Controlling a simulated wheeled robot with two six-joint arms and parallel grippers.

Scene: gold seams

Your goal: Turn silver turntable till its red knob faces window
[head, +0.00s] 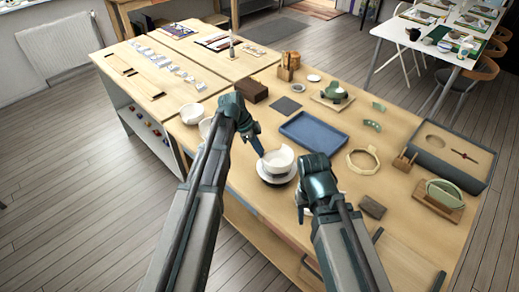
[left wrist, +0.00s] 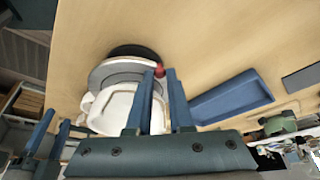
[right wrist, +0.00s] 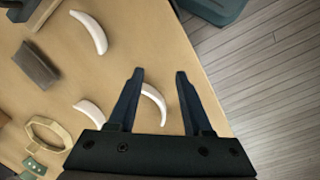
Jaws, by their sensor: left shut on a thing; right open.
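The silver turntable (left wrist: 120,75) stands on the table with a broken white bowl (head: 279,159) on it; in the head view only part of its rim shows under the bowl. Its red knob (left wrist: 160,70) shows in the left wrist view, at the rim between my left fingertips. My left gripper (head: 261,153) is shut on the knob, beside the bowl. The bowl also shows in the left wrist view (left wrist: 112,105), partly behind my fingers. My right gripper (right wrist: 160,73) is open above the table's edge, with a white curved shard (right wrist: 153,98) below, between its fingers.
A blue tray (head: 317,132) lies just behind the turntable. An octagonal wooden frame (head: 351,160) and a dark brown block (head: 372,207) lie to its right. White bowls (head: 192,113) stand left of my left arm. Loose white shards (right wrist: 92,30) lie near my right gripper.

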